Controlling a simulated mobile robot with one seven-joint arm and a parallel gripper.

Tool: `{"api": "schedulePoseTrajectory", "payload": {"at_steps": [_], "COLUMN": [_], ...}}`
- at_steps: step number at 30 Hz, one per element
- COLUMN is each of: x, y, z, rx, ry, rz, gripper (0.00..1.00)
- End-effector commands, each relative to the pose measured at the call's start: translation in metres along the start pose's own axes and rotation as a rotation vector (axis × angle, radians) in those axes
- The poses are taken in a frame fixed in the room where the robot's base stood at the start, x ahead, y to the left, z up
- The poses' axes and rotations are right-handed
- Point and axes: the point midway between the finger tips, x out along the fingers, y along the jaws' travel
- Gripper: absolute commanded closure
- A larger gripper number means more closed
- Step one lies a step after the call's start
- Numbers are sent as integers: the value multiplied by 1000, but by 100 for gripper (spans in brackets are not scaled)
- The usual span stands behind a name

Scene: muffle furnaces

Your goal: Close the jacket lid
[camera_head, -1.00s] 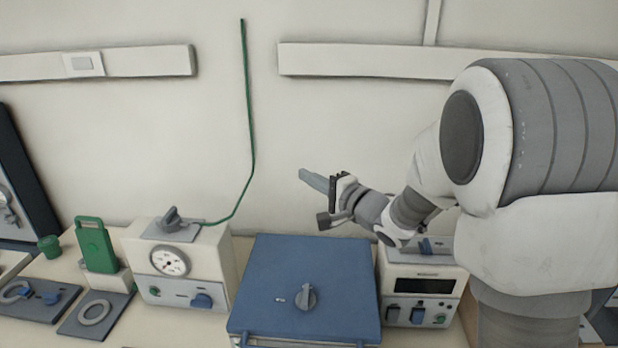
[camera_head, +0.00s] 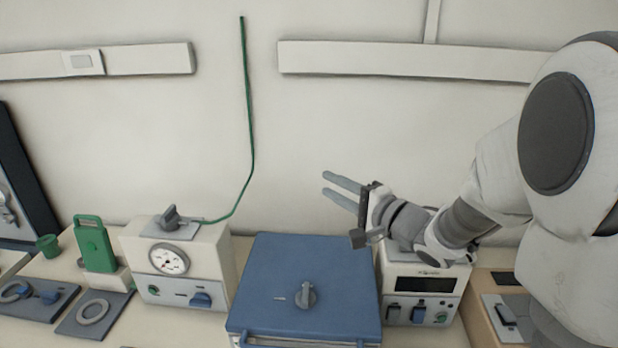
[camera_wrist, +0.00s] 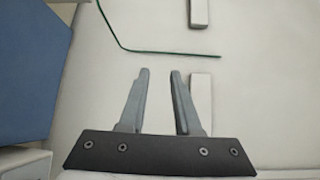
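A blue, square lid (camera_head: 302,275) with a grey knob (camera_head: 307,296) at its middle lies flat over a unit in the centre of the head view. A blue surface (camera_wrist: 38,70), likely the same lid, shows at the left of the wrist view.
A white unit with a dial gauge (camera_head: 180,255) stands left of the lid. A white box with a dark display (camera_head: 424,285) stands close on the right, under my arm. A green canister (camera_head: 95,245) and a grey ring (camera_head: 92,312) are farther left. A green tube (camera_head: 250,130) runs up the wall.

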Motion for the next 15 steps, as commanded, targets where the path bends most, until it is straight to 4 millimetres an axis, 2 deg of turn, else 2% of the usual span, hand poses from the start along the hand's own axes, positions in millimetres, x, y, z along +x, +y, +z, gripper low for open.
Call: {"api": "schedulePoseTrajectory", "payload": {"at_steps": [1,6,10,15], "x": [-15,-54,-78,-95], "y": [0,0,0,0], "z": [-1,-1,-1,0], "rx": [0,-1,-1,-1], "ry": [5,5,3,0], "rz": [-2,-2,-1,0], "gripper": [68,68,68,68]}}
